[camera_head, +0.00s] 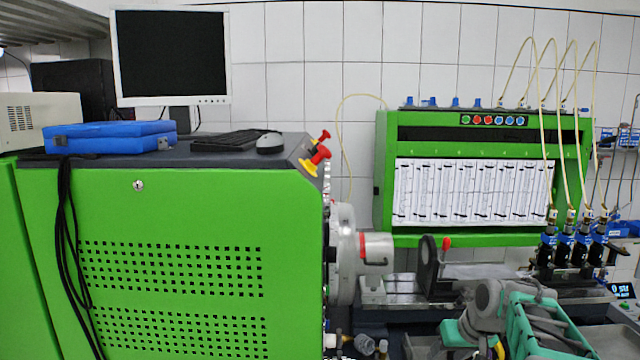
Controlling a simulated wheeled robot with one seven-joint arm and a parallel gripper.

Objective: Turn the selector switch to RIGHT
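Two red knobs with yellow bases stand at the sloped right edge of the green cabinet: a nearer, larger one (318,155) and a farther, smaller one (323,136). They are seen from the side, and I see no position marks or labels. I cannot tell whether either is the selector switch. A row of small round coloured buttons (492,120) sits on the green test panel, too small to read. Grey and teal parts (490,305) at the bottom right look like my arm. I cannot make out gripper fingertips.
The green cabinet (160,205) fills the left. On it are a monitor (170,55), a blue case (110,136), a keyboard (225,140) and a mouse (270,143). The pump drive (345,250), injectors (565,245) and thin hoses (545,90) crowd the right.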

